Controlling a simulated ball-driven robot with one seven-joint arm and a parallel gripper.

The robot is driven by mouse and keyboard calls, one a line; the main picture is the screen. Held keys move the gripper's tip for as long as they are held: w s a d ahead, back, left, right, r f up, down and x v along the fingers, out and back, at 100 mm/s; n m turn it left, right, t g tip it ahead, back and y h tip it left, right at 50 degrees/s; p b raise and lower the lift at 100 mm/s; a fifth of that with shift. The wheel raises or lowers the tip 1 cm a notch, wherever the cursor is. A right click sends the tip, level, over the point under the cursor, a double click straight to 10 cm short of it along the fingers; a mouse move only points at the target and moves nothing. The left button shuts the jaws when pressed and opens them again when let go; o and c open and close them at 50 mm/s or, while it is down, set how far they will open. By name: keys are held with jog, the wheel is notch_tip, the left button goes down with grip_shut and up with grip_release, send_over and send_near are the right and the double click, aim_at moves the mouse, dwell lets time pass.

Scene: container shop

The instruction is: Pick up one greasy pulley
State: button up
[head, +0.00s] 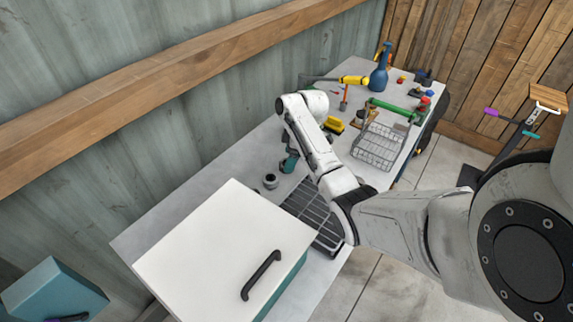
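A small round dark and light-grey piece (270,181) stands on the table, left of my forearm and behind the white cabinet; it may be a pulley, but it is too small to tell or to see grease. My arm reaches over the table and bends down at the wrist. My gripper (290,150) seems to hang below the wrist, partly hidden by my forearm, and its fingers cannot be made out. A dark and teal piece (289,164) shows just below it; I cannot tell whether they touch.
The grey table (185,200) runs along the wall. A white-topped cabinet (215,250) with a black handle stands at the near end, beside a dark slotted rack (312,215). A wire basket (380,145), blue spray bottle (379,75), yellow brush (333,125) and small tools crowd the far end.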

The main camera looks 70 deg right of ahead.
jog(key=shift+x, duration=1.35)
jog(key=shift+s, duration=0.1)
jog(key=shift+c, duration=0.3)
jog(key=c, duration=1)
